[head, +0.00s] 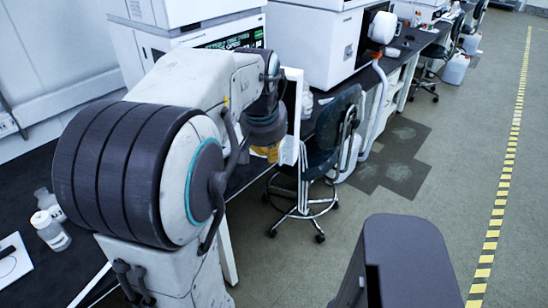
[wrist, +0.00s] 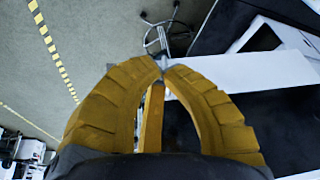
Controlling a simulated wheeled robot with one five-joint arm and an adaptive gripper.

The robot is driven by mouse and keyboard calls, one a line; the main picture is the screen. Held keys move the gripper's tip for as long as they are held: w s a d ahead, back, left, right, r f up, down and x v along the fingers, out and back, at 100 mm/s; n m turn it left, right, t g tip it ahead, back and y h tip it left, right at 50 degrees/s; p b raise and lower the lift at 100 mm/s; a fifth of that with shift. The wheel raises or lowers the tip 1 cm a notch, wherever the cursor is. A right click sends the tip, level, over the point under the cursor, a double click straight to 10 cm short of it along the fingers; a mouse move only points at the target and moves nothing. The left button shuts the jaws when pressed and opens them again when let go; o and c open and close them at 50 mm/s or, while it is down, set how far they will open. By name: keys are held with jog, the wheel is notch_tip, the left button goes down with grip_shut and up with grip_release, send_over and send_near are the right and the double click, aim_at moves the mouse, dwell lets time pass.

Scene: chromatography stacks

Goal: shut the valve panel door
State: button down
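A white upright panel (head: 293,115), which looks like the valve panel door, stands out from the instrument just right of my wrist in the head view. My arm hides much of it and its hinge side. In the wrist view a white flat surface (wrist: 275,65) extends right from near the fingertips; I cannot tell whether it is the same door. My gripper (wrist: 162,69) has yellow ribbed fingers, with the tips together and nothing clearly held between them. In the head view the gripper (head: 266,152) is partly hidden by my wrist, close beside the panel; contact cannot be told.
A wheeled stool (head: 298,200) stands by the bench, below and beside the panel. White bottles (head: 50,228) stand on the dark bench at left. More instruments (head: 325,45) line the bench. The floor (head: 470,110) at right is clear, with a yellow-black line.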

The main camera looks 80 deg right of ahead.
aim_at(288, 150)
jog(key=d+f+p, duration=0.1)
jog(key=d+f, duration=0.6)
jog(key=f, duration=0.2)
jog(key=shift+s+d, duration=0.2)
jog(key=shift+d, duration=0.15)
jog(key=shift+f, duration=0.15)
jog(key=shift+d, duration=0.1)
